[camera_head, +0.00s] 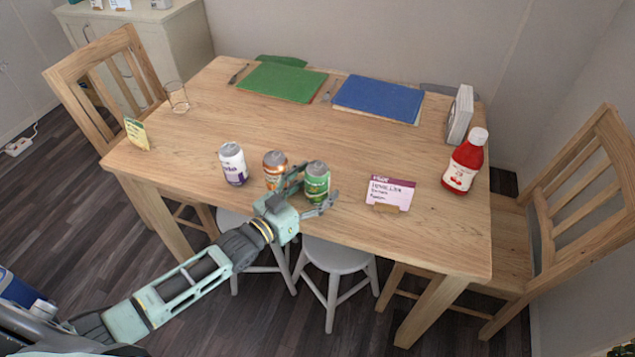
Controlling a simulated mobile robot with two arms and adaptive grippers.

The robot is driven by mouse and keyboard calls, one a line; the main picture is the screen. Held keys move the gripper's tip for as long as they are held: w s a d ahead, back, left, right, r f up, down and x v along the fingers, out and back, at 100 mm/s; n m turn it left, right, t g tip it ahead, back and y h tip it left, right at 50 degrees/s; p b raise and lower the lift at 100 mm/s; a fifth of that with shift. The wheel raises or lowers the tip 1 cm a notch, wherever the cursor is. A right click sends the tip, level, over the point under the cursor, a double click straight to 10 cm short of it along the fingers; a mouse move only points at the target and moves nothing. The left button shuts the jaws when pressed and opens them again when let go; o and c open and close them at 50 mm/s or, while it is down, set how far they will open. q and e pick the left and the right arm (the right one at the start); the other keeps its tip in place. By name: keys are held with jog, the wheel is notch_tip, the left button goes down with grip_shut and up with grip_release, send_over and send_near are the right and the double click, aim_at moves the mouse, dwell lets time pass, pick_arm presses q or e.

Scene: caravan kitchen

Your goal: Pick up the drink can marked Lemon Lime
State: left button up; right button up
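The green drink can (317,182) stands upright near the front edge of the wooden table; its print is too small to read. My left gripper (318,186) reaches in from the front left, with one finger on each side of this can. The fingers look spread wider than the can; contact is not clear. An orange can (274,168) stands just left of it, partly hidden by the gripper. A white and purple can (233,164) stands further left. My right gripper is not in view.
On the table (240,120) are a pink card (390,193), a red ketchup bottle (464,162), a white box (459,115), a glass (177,97), a yellow card (136,133), and green (282,82) and blue placemats (378,99). The middle is clear. Stools (340,255) stand at the front.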

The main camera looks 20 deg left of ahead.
pick_arm(q)
jog(key=shift+w+d, duration=0.2)
jog(key=shift+w, duration=0.2)
jog(key=shift+c, duration=0.2)
jog(key=c, duration=1.5)
